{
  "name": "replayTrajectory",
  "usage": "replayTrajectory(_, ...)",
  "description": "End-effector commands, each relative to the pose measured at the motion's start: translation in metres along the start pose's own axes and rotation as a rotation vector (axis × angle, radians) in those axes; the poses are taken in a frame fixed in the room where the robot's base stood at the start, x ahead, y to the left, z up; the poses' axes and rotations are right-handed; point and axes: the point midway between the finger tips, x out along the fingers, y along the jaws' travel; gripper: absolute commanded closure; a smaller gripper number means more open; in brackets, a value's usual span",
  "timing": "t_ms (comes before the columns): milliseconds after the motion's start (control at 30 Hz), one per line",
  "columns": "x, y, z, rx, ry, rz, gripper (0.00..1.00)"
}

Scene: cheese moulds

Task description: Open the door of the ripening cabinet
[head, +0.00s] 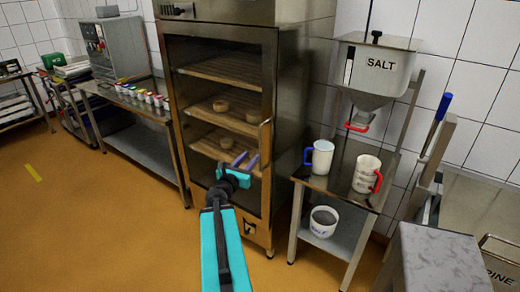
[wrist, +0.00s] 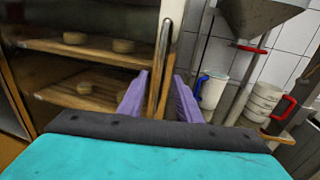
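The ripening cabinet (head: 222,20) is a tall steel unit in the middle of the head view, with round cheeses on wooden shelves behind its glass door (head: 215,125). The door looks closed. Its upright bar handle (head: 262,138) is on the right edge and also shows in the wrist view (wrist: 164,50). My gripper (head: 247,160) has purple fingers and is in front of the door, near the handle's lower end. In the wrist view my gripper (wrist: 160,76) is open, and the handle lines up between the fingers. I cannot tell whether they touch it.
A steel stand (head: 330,182) to the right carries a white jug with a blue handle (head: 320,158) and one with a red handle (head: 366,175), below a salt hopper (head: 380,72). A bench (head: 150,110) with small coloured pots stands left. The floor in front left is clear.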

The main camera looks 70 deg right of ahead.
Motion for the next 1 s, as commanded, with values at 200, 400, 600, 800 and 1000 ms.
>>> replayTrajectory(200, 0.003, 0.0, -0.003, 0.001, -0.002, 0.003, 0.69)
replayTrajectory(400, 0.008, 0.0, -0.002, 0.001, -0.004, 0.005, 0.69)
replayTrajectory(600, 0.021, 0.001, -0.002, 0.001, -0.004, 0.005, 0.69)
replayTrajectory(800, 0.033, 0.0, -0.002, 0.002, -0.005, 0.004, 0.69)
replayTrajectory(1000, 0.053, 0.002, 0.003, 0.0, -0.003, 0.005, 0.69)
